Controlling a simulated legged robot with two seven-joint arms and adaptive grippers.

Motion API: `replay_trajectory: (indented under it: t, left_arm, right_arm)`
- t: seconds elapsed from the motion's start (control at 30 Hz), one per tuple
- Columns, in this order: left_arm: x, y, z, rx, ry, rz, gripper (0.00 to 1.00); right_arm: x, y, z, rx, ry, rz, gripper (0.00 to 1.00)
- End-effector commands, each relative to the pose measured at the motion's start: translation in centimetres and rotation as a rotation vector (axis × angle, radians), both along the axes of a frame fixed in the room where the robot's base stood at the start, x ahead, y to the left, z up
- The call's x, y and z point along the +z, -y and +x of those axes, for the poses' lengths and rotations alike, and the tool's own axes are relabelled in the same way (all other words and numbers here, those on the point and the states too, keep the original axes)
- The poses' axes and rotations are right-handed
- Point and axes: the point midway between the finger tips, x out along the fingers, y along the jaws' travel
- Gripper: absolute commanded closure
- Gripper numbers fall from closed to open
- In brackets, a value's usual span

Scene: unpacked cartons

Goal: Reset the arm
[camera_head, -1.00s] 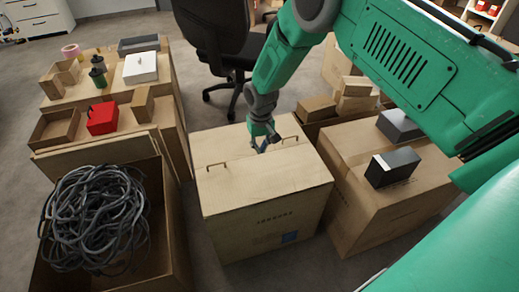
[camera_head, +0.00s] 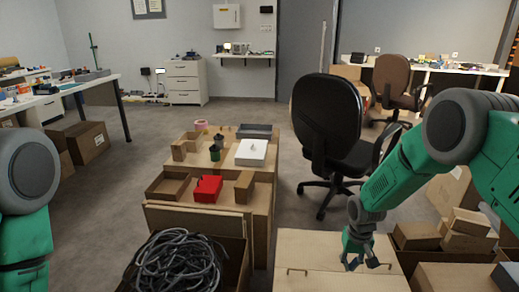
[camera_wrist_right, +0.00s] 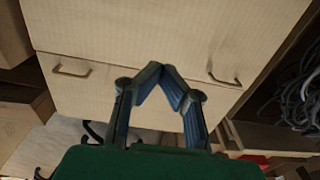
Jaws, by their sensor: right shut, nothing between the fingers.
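My right gripper (camera_head: 366,263) hangs from the green right arm, over the closed carton (camera_head: 320,282) at the bottom of the head view. In the right wrist view the right gripper (camera_wrist_right: 160,70) has its fingertips together with nothing between them. The carton (camera_wrist_right: 130,35) lies beyond the fingertips there, with two wire handles and a seam across its top. I cannot tell the exact gap between fingers and carton. Part of my left arm (camera_head: 25,200) shows at the left edge; its gripper is out of the picture.
A box of dark cables (camera_head: 180,265) stands left of the carton. Behind it a carton stack holds a red box (camera_head: 207,188) and a white box (camera_head: 251,153). A black chair (camera_head: 330,130) stands behind the carton. Small cartons (camera_head: 467,230) lie at right. Floor is open at left.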

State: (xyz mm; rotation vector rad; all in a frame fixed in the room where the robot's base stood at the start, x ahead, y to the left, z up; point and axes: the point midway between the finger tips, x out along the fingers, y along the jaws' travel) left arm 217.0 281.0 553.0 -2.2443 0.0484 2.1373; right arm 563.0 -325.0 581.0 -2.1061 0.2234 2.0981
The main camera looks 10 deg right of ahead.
Motion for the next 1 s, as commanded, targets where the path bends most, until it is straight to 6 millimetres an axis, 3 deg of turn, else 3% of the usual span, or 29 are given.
replay_trajectory:
  t: [0.17, 0.23, 0.4, 0.5, 0.6, 0.7, 1.0]
  left_arm:
    - [1.3, 0.0, 0.0, 0.0, 0.0, 0.0, 0.75]
    - [1.8, 0.0, 0.0, 0.0, 0.0, 0.0, 0.75]
    - [2.9, 0.0, 0.0, 0.0, 0.0, 0.0, 0.75]
    - [3.4, 0.0, 0.0, 0.0, 0.0, 0.0, 0.75]
    - [3.7, 0.0, 0.0, 0.0, 0.0, 0.0, 0.75]
    - [3.8, 0.0, 0.0, 0.0, 0.0, 0.0, 0.75]
    - [3.8, 0.0, 0.0, 0.0, 0.0, 0.0, 0.75]
  right_arm:
    - [-3.6, -2.9, -9.0, 0.078, -0.007, 0.023, 1.0]
    - [-4.4, -3.8, -13.8, 0.114, -0.001, 0.028, 1.0]
    - [-3.5, -4.7, -24.9, 0.19, 0.017, 0.019, 1.0]
    - [-1.9, -4.7, -29.8, 0.227, 0.029, 0.005, 1.0]
    - [-0.3, -4.4, -32.9, 0.253, 0.037, -0.008, 1.0]
    - [0.7, -4.3, -34.4, 0.268, 0.043, -0.015, 1.0]
    - [0.9, -4.3, -34.8, 0.271, 0.045, -0.018, 1.0]
